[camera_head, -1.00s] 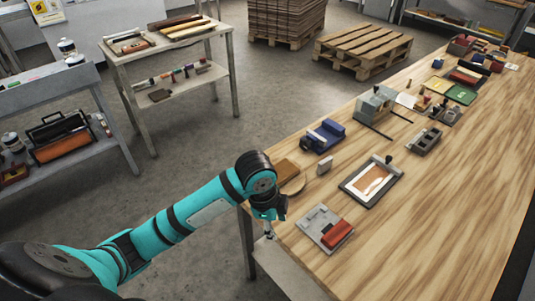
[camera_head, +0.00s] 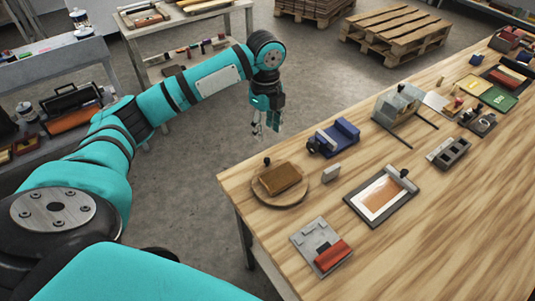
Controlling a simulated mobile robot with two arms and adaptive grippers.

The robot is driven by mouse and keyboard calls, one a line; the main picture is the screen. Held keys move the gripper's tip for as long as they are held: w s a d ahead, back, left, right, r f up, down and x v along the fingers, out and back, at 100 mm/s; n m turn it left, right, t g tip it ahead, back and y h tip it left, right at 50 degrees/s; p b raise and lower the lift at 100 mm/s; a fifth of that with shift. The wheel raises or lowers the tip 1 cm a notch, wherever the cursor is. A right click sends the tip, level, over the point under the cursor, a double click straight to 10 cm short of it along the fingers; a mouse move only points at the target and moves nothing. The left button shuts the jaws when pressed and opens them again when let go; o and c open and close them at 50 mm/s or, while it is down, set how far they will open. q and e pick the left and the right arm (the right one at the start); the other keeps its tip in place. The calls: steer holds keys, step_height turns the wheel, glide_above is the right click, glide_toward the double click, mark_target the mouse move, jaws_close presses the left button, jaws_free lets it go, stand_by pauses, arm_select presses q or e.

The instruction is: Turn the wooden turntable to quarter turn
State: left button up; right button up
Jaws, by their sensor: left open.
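The wooden turntable (camera_head: 297,197) is a round disc near the left corner of the long wooden table. A brown block (camera_head: 279,178) lies on it, and a dark knob (camera_head: 267,161) stands at its back-left rim. My left gripper (camera_head: 266,134) hangs beyond the table's left edge, behind the turntable in the picture. It points down, its fingers are apart and empty, and it does not touch the turntable. My right gripper is out of view.
A clipboard-like tray (camera_head: 408,190), a grey plate with a red block (camera_head: 331,256), a small grey block (camera_head: 332,172) and a blue device (camera_head: 346,131) stand around the turntable. Shelving (camera_head: 28,73) and a pallet (camera_head: 395,30) stand on the floor beyond.

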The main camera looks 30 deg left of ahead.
arm_select(q)
glide_above(267, 159)
step_height(267, 159, down, 4)
steer(key=shift+f, duration=0.25)
step_height(267, 159, down, 5)
steer(key=shift+p, duration=0.6)
step_height(267, 159, down, 2)
steer(key=shift+f, duration=0.6)
jaws_close()
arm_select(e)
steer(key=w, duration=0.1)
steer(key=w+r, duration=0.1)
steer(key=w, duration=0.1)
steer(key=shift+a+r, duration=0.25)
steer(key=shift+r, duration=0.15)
